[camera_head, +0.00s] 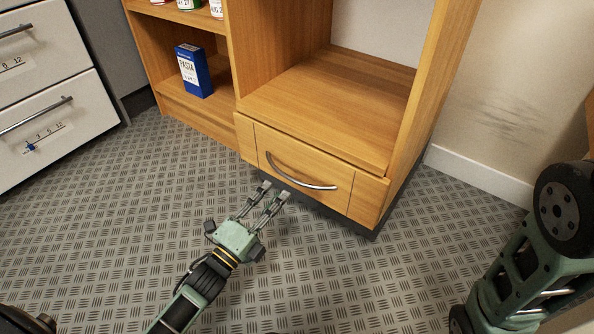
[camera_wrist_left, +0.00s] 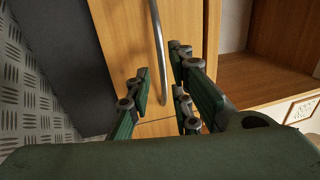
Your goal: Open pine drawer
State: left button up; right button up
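The pine drawer (camera_head: 320,172) is at the bottom of the wooden cabinet and looks shut. Its curved metal handle (camera_head: 300,180) runs across the front. My left gripper (camera_head: 274,192) is in front of the drawer, just below the handle's left part, with its fingers apart. In the left wrist view the handle (camera_wrist_left: 157,50) reaches down between the two open fingers (camera_wrist_left: 160,75), and the drawer front (camera_wrist_left: 120,30) lies behind. I cannot tell whether either finger touches the handle. My right gripper is not in view; part of my right arm shows at the right.
The cabinet's empty open compartment (camera_head: 330,105) is above the drawer. A blue pasta box (camera_head: 194,72) stands on the shelf to the left. White drawers (camera_head: 45,95) stand at the far left. The patterned floor (camera_head: 130,220) in front is clear.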

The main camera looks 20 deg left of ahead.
aim_at(291, 175)
pick_arm(q)
jog(key=b+x, duration=0.2)
jog(key=x, duration=0.5)
jog(key=shift+w+d+r, duration=0.1)
jog(key=shift+w, duration=0.15)
jog(key=shift+c, duration=0.2)
grip_shut()
